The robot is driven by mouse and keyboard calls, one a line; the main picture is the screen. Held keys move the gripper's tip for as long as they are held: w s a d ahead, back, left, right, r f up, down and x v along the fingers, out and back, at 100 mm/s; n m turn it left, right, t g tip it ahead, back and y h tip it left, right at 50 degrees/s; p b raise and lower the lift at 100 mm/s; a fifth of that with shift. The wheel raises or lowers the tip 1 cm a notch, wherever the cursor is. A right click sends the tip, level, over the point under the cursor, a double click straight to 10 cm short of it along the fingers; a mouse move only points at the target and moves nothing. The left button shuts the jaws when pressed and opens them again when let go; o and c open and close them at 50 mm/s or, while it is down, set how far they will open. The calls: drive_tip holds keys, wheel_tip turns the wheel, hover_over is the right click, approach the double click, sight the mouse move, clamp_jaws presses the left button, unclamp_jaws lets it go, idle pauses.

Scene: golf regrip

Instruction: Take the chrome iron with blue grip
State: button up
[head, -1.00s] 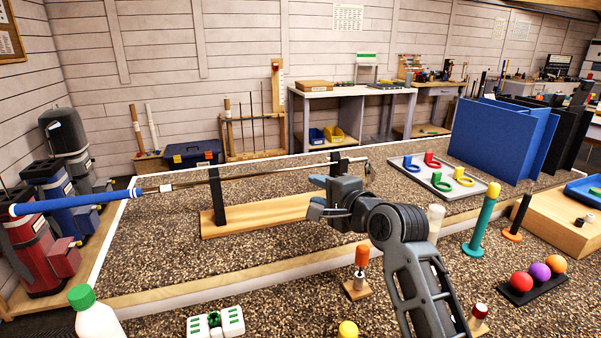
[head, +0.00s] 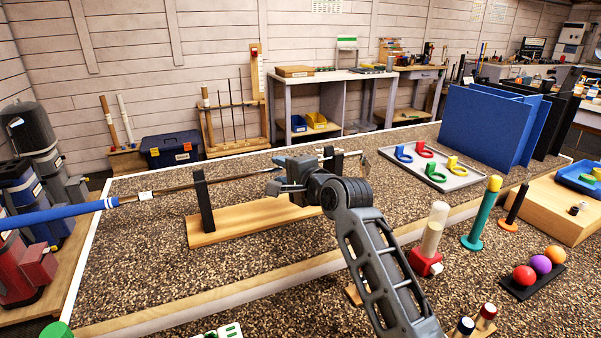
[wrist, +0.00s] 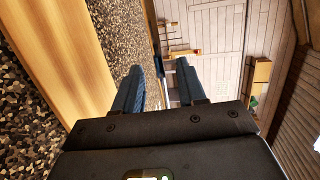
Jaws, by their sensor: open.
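The chrome iron with a blue grip (head: 52,214) rests across two black posts on a wooden base (head: 245,220). Its grip end points left, beyond the left post, and its shaft (head: 232,180) runs right toward the head (head: 364,160). My gripper (head: 274,178) is at the shaft between the two posts, and hides part of it in the head view. In the wrist view, my gripper's dark fingers (wrist: 161,82) are apart. A thin line, probably the shaft, runs toward the gap between them. I cannot tell whether they touch it.
A tray of coloured hooks (head: 432,172) and a blue divider (head: 490,125) stand at the right. A red-based white cylinder (head: 428,240), a teal post (head: 481,215) and a rack of coloured balls (head: 532,272) stand at the front right. The mat before the stand is clear.

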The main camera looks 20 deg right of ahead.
drive_tip(key=shift+x, duration=1.15)
drive_tip(key=shift+c, duration=0.3)
clamp_jaws()
